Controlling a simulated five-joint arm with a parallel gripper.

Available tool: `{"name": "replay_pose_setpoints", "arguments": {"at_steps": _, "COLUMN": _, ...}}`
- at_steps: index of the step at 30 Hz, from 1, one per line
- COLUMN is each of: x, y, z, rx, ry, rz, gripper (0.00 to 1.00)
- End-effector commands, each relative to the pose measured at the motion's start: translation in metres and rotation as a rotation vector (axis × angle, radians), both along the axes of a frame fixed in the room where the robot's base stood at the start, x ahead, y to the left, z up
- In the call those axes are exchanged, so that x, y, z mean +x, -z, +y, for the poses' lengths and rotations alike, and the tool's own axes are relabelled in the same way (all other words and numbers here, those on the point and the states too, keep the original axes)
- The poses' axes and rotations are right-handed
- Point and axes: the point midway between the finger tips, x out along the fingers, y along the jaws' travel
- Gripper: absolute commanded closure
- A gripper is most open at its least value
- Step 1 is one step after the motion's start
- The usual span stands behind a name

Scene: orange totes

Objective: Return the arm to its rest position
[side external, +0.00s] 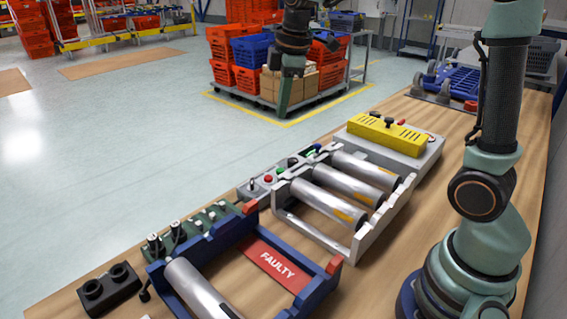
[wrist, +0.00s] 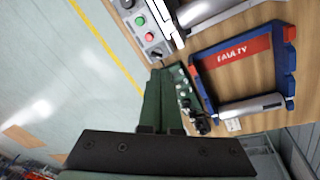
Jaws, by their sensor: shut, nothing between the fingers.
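My gripper (side external: 283,110) hangs at the top middle of the side view, fingers pointing down. In that picture it appears in front of the stacked totes, beyond the bench's far edge. In the wrist view my gripper's green fingers (wrist: 161,72) lie side by side with nothing between them. My arm's base and upright link stand at the right of the side view; the link between the upright and the gripper is out of frame.
The wooden bench (side external: 392,267) carries a blue FAULTY tray (side external: 325,285) with one metal roller (side external: 198,290), a grey rack (side external: 372,235) with several rollers, a control box (side external: 262,183) and a yellow unit (side external: 385,133).

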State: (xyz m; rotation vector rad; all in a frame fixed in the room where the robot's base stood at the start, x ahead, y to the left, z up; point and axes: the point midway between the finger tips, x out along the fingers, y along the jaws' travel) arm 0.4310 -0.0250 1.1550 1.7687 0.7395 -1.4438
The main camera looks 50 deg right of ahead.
Motion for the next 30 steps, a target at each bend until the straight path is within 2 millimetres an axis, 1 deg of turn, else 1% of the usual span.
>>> {"name": "replay_pose_setpoints", "arguments": {"at_steps": 1, "x": -0.014, "y": -0.007, "z": 0.003, "rx": 0.015, "ry": 0.068, "rz": -0.029, "gripper": 1.0}}
{"name": "replay_pose_setpoints", "arguments": {"at_steps": 6, "x": -0.055, "y": -0.015, "z": 0.011, "rx": 0.085, "ry": 0.315, "rz": -0.108, "gripper": 1.0}}
{"name": "replay_pose_setpoints", "arguments": {"at_steps": 11, "x": -0.093, "y": -0.011, "z": 0.017, "rx": 0.168, "ry": 0.541, "rz": -0.177, "gripper": 1.0}}
{"name": "replay_pose_setpoints", "arguments": {"at_steps": 15, "x": -0.121, "y": -0.002, "z": 0.021, "rx": 0.247, "ry": 0.716, "rz": -0.226, "gripper": 1.0}}
{"name": "replay_pose_setpoints", "arguments": {"at_steps": 18, "x": -0.134, "y": 0.006, "z": 0.023, "rx": 0.293, "ry": 0.809, "rz": -0.249, "gripper": 1.0}}
{"name": "replay_pose_setpoints", "arguments": {"at_steps": 21, "x": -0.142, "y": 0.011, "z": 0.024, "rx": 0.325, "ry": 0.869, "rz": -0.263, "gripper": 1.0}}
{"name": "replay_pose_setpoints", "arguments": {"at_steps": 25, "x": -0.146, "y": 0.014, "z": 0.025, "rx": 0.341, "ry": 0.902, "rz": -0.268, "gripper": 1.0}}
{"name": "replay_pose_setpoints", "arguments": {"at_steps": 30, "x": -0.146, "y": 0.015, "z": 0.025, "rx": 0.342, "ry": 0.905, "rz": -0.267, "gripper": 1.0}}
